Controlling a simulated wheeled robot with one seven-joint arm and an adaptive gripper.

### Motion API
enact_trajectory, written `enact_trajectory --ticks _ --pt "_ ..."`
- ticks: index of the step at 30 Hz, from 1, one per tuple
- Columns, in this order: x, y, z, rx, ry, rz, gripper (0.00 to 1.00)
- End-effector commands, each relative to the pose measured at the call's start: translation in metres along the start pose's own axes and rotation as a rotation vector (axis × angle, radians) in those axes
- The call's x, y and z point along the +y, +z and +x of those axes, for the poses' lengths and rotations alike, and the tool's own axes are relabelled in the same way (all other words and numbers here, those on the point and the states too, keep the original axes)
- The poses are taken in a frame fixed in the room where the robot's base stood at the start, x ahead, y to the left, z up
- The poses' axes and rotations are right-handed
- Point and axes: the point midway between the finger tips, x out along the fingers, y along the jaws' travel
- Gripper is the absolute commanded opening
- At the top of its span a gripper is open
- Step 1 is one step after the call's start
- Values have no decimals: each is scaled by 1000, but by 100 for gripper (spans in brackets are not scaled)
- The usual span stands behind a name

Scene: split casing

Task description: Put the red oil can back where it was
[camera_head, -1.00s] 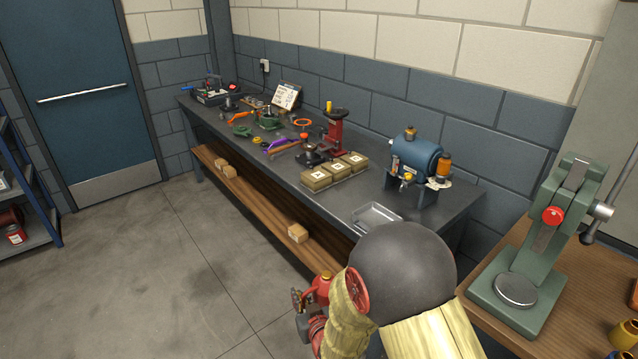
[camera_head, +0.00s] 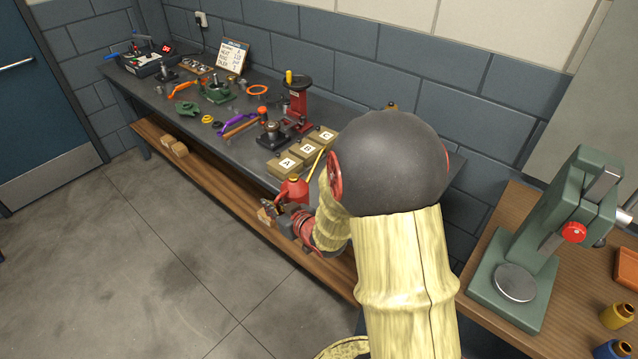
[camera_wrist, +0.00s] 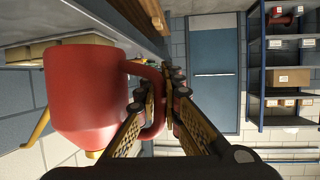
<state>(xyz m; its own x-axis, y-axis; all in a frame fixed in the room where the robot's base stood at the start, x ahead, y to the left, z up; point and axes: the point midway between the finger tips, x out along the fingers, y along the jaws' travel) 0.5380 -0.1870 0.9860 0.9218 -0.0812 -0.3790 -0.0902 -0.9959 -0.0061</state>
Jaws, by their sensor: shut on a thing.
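The red oil can (camera_head: 293,191) is in my gripper beside the front edge of the dark workbench (camera_head: 225,145), near the lettered boxes. Its thin yellow spout points up and to the right in the head view. In the wrist view the can (camera_wrist: 85,95) fills the left side, with its handle between the fingers. My gripper (camera_wrist: 158,98) is shut on that handle; it also shows in the head view (camera_head: 274,207). My arm hides part of the bench's near end. I cannot tell whether the can touches the bench edge.
Boxes A (camera_head: 285,165), B (camera_head: 306,150) and C (camera_head: 324,135) stand near the bench's front edge. A red press (camera_head: 298,100) and several tools stand farther along. A green press (camera_head: 530,240) is on the wooden table at right. The floor at left is clear.

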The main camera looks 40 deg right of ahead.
Motion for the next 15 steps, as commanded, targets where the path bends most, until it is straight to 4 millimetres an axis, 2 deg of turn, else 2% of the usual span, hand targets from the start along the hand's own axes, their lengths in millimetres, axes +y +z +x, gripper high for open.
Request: enact_trajectory --ticks 1,6,12,15 --pt "18 -13 -13 4 17 4 0" --pt "56 -26 -42 4 37 12 0" --pt "75 -30 -60 4 47 17 0" --pt "81 -28 -56 3 48 19 0"
